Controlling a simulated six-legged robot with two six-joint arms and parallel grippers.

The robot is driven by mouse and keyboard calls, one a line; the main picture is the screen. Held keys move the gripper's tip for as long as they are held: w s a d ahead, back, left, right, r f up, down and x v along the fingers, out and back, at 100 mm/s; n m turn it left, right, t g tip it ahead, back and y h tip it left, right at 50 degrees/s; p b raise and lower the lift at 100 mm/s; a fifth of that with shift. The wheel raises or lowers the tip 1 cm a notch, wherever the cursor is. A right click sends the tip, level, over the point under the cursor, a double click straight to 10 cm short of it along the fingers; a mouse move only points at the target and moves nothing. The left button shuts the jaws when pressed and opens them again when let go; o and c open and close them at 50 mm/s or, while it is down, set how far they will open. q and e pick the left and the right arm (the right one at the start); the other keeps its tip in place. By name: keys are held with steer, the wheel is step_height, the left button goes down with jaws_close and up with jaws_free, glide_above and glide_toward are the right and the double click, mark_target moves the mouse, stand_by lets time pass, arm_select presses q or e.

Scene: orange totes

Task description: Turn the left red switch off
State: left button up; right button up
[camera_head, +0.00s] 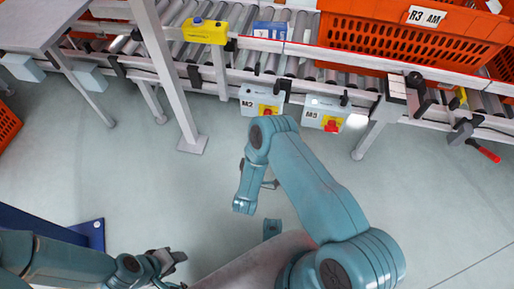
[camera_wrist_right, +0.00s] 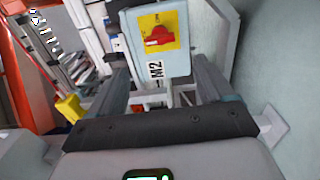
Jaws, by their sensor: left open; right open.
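The left red switch (camera_head: 265,110) sits on a yellow plate on the grey M2 box (camera_head: 248,94), below the conveyor. In the right wrist view, the red switch (camera_wrist_right: 158,36) is ahead of the gripper on its yellow plate, with the M2 label nearer me. My right gripper (camera_wrist_right: 160,70) is open and empty, its fingers apart on either side of the box's image, short of the switch. In the head view it is mostly hidden behind my right arm. My left gripper (camera_head: 178,270) is open and empty at the lower left, far from the boxes.
A second grey box (camera_head: 312,104) with another red switch (camera_head: 331,126) hangs to the right. A metal leg (camera_head: 170,75) stands left of M2. The floor in front is clear.

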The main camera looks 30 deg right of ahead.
steer(key=shift+p+v, duration=1.85)
steer(key=shift+p, duration=2.95)
